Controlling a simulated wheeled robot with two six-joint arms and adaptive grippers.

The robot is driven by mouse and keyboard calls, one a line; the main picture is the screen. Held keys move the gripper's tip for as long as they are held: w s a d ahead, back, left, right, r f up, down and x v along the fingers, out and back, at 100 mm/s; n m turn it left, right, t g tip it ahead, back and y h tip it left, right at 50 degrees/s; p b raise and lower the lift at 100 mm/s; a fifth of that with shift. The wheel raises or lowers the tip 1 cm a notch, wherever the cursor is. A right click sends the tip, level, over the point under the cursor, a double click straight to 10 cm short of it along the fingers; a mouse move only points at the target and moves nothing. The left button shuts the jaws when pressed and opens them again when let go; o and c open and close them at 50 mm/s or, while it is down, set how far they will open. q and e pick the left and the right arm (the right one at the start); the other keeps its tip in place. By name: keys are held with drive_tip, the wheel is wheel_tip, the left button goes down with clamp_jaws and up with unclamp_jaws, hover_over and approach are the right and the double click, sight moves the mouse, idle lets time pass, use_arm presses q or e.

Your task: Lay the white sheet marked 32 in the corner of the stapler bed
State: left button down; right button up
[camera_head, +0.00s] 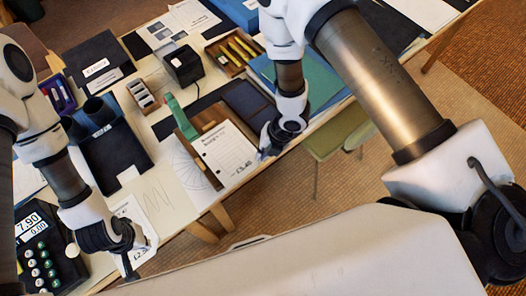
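A green stapler (177,116) stands at the upper left of a brown wooden bed (209,127). A white printed sheet (224,150) lies over the bed; its large marking is too small to read surely. My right gripper (266,153) is at that sheet's right edge; its fingertips are small and I cannot tell whether they grip it. Another white sheet (136,213) lies at the lower left, with a large marking partly hidden, its last digit looking like a 2. My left gripper (130,272) is over that sheet's lower part, and its finger opening is not clear.
A keypad device (45,252) stands at the lower left. A dark folder (111,157), a black box (183,65), a pencil tray (237,50) and a dark blue book (246,103) crowd the table. The front edge is close.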

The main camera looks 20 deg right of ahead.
drive_tip(key=shift+o, duration=1.3)
drive_tip(key=v, duration=1.2)
drive_tip(key=shift+w, duration=0.1)
